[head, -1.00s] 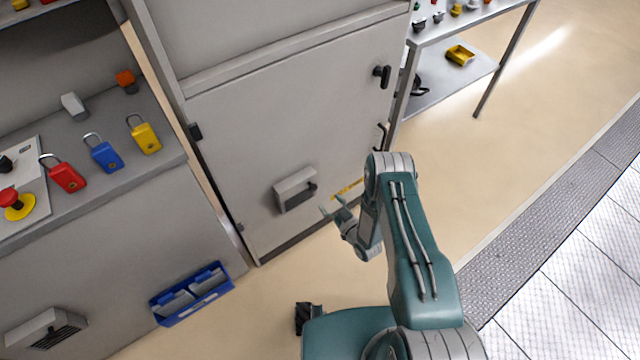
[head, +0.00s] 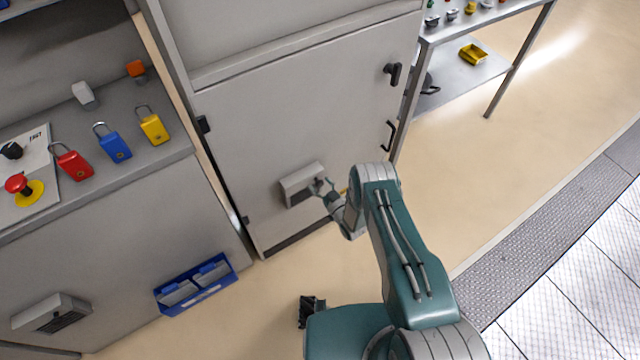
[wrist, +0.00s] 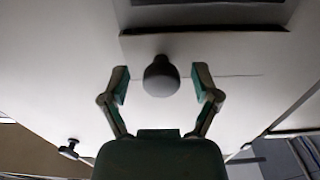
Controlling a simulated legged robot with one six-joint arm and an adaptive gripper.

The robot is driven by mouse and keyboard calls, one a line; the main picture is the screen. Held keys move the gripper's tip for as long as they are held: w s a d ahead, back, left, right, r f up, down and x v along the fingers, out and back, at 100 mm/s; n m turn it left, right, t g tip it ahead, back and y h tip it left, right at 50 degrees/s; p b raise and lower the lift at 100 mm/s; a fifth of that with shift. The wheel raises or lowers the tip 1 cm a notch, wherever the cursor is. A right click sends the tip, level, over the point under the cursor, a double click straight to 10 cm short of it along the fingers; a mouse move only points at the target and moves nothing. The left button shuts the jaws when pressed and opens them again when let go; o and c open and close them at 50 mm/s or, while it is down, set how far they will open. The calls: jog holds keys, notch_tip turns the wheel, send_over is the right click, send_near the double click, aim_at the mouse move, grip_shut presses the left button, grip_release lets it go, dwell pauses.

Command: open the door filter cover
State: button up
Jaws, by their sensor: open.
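The door filter cover (head: 297,187) is a light grey box-like unit low on the grey cabinet door (head: 290,120). In the head view my gripper (head: 320,186) is at its right side and hides part of it. In the wrist view my gripper (wrist: 160,82) is open, one finger on each side of a dark rounded knob (wrist: 161,76). The knob lies between the fingertips, with a visible gap on both sides. A pale surface of the cover (wrist: 210,46) is behind the knob, and a dark recess shows at the top edge. The cover looks shut.
The door has a black handle (head: 393,73) at upper right and a black pull (head: 389,135) below it. A blue bin (head: 196,284) hangs at left, below a shelf with padlocks (head: 115,143). A metal table (head: 470,75) stands at right. The floor to the right is clear.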

jog(key=shift+a, duration=0.1)
grip_shut()
